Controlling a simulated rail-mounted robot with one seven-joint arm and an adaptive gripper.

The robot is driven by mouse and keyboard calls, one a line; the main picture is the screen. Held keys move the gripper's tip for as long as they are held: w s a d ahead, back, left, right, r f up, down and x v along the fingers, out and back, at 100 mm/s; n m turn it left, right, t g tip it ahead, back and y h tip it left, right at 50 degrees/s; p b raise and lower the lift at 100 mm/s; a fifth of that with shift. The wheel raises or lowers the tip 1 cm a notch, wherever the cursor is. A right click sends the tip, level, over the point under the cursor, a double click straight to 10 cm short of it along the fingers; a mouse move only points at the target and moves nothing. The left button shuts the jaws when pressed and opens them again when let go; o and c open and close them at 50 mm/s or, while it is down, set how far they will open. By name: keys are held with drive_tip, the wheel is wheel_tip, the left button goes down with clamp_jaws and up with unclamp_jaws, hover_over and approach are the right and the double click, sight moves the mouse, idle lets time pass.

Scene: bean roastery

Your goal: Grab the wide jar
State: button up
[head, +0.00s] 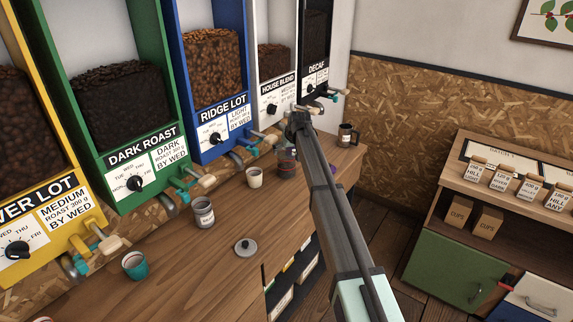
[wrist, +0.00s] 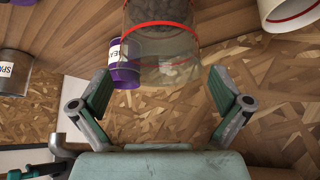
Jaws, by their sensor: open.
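A wide clear glass jar (wrist: 165,62) with a red band and dark contents shows at the top middle of the wrist view, its top end cut off by the frame. It stands on the counter in the head view (head: 286,165), partly hidden by my arm. My gripper (wrist: 160,80) is open and empty. Its two fingers are spread, one to each side of the jar's near end in the wrist view; I cannot tell whether the jar is between them. In the head view my gripper (head: 294,122) is above and near the jar.
A purple labelled can (wrist: 124,65) is close beside the jar. A cream cup (head: 254,177), a metal can (head: 203,213), a grey lid (head: 245,247) and a teal cup (head: 135,265) are on the counter. A dark mug (head: 347,135) stands at the far end. Dispenser handles overhang the back.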

drive_tip(key=c, duration=1.5)
drive_tip(key=shift+r, duration=0.2)
